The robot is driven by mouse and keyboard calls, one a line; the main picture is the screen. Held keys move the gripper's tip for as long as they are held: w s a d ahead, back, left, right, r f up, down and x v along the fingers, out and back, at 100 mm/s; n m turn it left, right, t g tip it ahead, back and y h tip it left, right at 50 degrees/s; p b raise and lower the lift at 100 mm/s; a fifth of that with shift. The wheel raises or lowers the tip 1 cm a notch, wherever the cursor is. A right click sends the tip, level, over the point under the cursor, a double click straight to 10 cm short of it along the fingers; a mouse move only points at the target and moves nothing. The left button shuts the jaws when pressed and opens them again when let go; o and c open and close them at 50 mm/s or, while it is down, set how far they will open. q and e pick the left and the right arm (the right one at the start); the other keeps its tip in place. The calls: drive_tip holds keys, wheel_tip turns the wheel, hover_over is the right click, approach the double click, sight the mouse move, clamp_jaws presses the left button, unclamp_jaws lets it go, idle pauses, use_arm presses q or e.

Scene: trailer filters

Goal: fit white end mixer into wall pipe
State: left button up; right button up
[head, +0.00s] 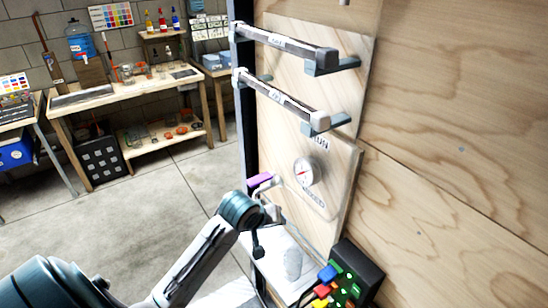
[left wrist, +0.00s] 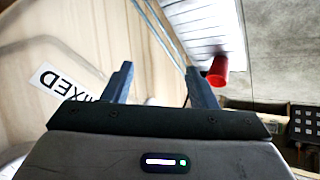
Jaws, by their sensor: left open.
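My left gripper (left wrist: 162,80) is open in the left wrist view, with nothing between its two fingers. In the head view my left arm reaches toward the wooden wall panel, and its gripper end is small and partly hidden behind the wrist. A purple piece (head: 259,180) with a whitish part beside it shows near that end; I cannot tell whether this is the mixer. A faint pale curved line, perhaps the wall pipe (head: 326,212), runs by the MIXED label (head: 314,199), which also shows upside down in the left wrist view (left wrist: 60,83). My right gripper is out of view.
A dark box with coloured parts (head: 352,275) stands at lower right. A red cup-like object (left wrist: 218,71) lies beyond the fingers. Workbenches (head: 130,90) stand far left; the floor between is clear.

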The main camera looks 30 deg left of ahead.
use_arm(q)
wheel_tip(320, 180, up, 25)
drive_tip(key=w+n+t+p, duration=0.2)
drive_tip(key=n+t+p, duration=0.1)
drive_tip(key=n, duration=0.1)
drive_tip(key=n+t, duration=0.2)
drive_tip(key=n, duration=0.3)
approach(275, 95)
drive_tip(key=shift+y, duration=0.4)
drive_tip(key=x, duration=0.1)
drive_tip(key=b+x, duration=0.1)
drive_tip(key=x, duration=0.1)
drive_tip(key=b+x, duration=0.1)
drive_tip(key=shift+w+d+r, duration=0.1)
drive_tip(key=shift+w+d, duration=0.25)
drive_tip(key=shift+w, duration=0.2)
drive_tip(key=shift+w+a+f+p, duration=0.1)
drive_tip(key=shift+w+f+p, duration=0.25)
drive_tip(key=shift+w+p, duration=0.2)
drive_tip(key=p+x, duration=0.1)
drive_tip(key=x, duration=0.1)
drive_tip(key=shift+w+f+p, duration=0.25)
drive_tip(key=shift+f+p, duration=0.05)
drive_tip(key=shift+f, duration=0.15)
drive_tip(key=shift+w+f, duration=0.25)
drive_tip(key=shift+w, duration=0.05)
clamp_jaws()
